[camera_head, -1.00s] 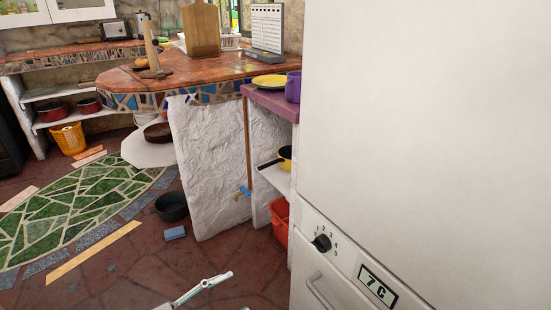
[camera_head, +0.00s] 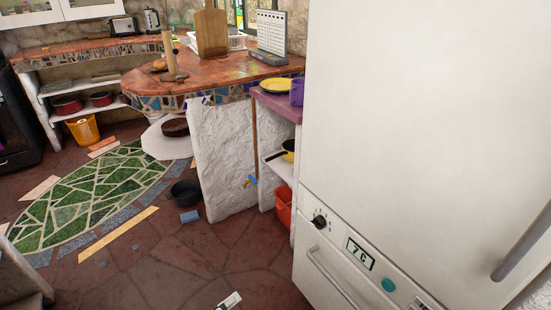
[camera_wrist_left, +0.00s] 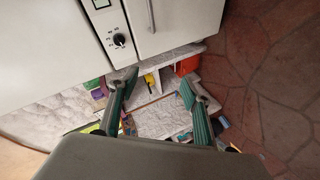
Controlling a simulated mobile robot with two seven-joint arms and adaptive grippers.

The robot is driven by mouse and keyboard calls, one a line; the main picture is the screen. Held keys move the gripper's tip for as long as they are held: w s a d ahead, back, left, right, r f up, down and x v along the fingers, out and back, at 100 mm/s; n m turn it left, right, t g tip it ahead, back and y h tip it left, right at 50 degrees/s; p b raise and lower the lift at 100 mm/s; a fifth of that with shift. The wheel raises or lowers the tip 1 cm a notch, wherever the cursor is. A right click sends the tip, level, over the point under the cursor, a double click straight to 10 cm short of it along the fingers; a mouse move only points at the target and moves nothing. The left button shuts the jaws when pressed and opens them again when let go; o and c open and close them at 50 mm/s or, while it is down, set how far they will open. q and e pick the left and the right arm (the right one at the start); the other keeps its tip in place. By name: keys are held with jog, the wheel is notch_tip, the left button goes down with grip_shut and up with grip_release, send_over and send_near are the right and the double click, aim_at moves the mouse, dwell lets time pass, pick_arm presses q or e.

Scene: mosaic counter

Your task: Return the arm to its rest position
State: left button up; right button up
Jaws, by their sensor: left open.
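My left gripper (camera_wrist_left: 158,77) is open in the left wrist view, with its two green-padded fingers spread and nothing between them. Beyond the fingers are the white fridge and shelves, seen at a tilt. In the head view only a small white and black tip of my left arm (camera_head: 230,301) shows at the bottom edge, over the red stone floor (camera_head: 190,262). The rest of that arm is out of the picture. My right gripper is in neither view.
A white fridge (camera_head: 420,110) fills the right side. A mosaic counter (camera_head: 225,68) on a rough white base stands in the middle. A dark pot (camera_head: 186,192) and a blue block (camera_head: 189,216) lie on the floor. The floor in front is mostly clear.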

pick_arm(q)
jog(key=s+a+m+y+p, duration=0.2)
jog(key=s+a+m+p, duration=0.1)
jog(key=s+m, duration=0.2)
jog(key=s+a+m+y+p, duration=0.3)
jog(key=s+a+m+p, duration=0.1)
jog(key=s, duration=0.6)
jog(key=shift+m+g+y, duration=0.3)
jog(key=shift+m, duration=0.1)
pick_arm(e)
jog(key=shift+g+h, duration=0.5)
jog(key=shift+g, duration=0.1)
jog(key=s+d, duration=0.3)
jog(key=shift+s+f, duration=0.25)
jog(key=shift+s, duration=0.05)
pick_arm(q)
jog(key=shift+f, duration=0.1)
